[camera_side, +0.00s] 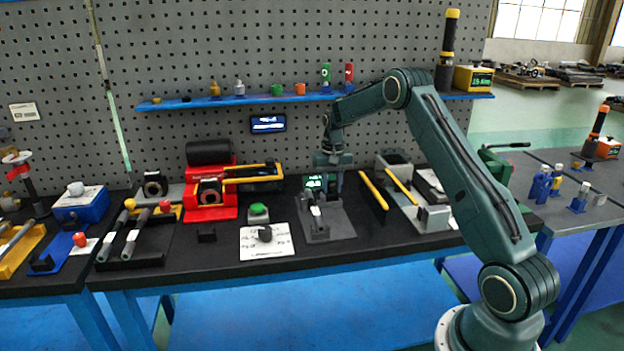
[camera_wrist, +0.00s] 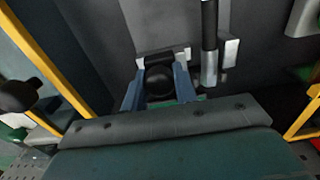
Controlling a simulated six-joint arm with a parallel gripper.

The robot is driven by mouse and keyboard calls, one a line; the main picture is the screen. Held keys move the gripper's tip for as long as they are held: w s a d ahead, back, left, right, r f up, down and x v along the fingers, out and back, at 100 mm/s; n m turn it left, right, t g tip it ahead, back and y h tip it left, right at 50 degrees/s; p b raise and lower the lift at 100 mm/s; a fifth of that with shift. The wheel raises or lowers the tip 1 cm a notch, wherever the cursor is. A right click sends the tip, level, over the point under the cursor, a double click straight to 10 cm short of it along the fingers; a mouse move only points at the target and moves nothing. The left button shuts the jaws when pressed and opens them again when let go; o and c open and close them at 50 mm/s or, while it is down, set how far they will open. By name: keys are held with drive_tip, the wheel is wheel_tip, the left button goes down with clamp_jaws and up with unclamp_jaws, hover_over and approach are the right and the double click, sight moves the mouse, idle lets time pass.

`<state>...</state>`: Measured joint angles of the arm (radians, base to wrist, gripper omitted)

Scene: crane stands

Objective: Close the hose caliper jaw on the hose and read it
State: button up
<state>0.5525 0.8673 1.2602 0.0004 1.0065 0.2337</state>
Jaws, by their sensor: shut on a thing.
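The hose caliper stands on a grey plate (camera_side: 340,222) in the middle of the bench, with a lit green readout (camera_side: 314,182) at its back. My gripper (camera_side: 318,190) is low over this plate, close in front of the readout. In the wrist view, my gripper's blue-grey fingers (camera_wrist: 158,88) are shut on a round black knob (camera_wrist: 160,80), in front of a light bar. To its right is a black rod-like piece (camera_wrist: 209,25), perhaps the hose, with light metal pieces beside it. Whether the jaw touches the hose cannot be told. The readout's digits are too small to read surely.
A yellow bar (camera_side: 373,190) lies right of the plate. A green button (camera_side: 258,212) and a white card (camera_side: 267,241) with a black knob are to the left. A red fixture (camera_side: 210,200) stands farther left. A blue shelf (camera_side: 230,101) with small items runs behind.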

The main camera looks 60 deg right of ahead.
drive_tip(key=shift+w+a+f, duration=0.2)
drive_tip(key=shift+w+a, duration=0.15)
drive_tip(key=shift+a, duration=0.2)
drive_tip(key=shift+w+a+f, duration=0.2)
drive_tip(key=shift+w+a, duration=0.15)
drive_tip(key=shift+a, duration=0.2)
idle(1.5)
drive_tip(key=o, duration=1)
drive_tip(key=shift+c, duration=0.2)
drive_tip(key=shift+d, duration=0.1)
wheel_tip(320, 180, up, 15)
drive_tip(key=shift+w+f, duration=0.15)
drive_tip(key=shift+f, duration=0.05)
drive_tip(key=shift+r, duration=0.1)
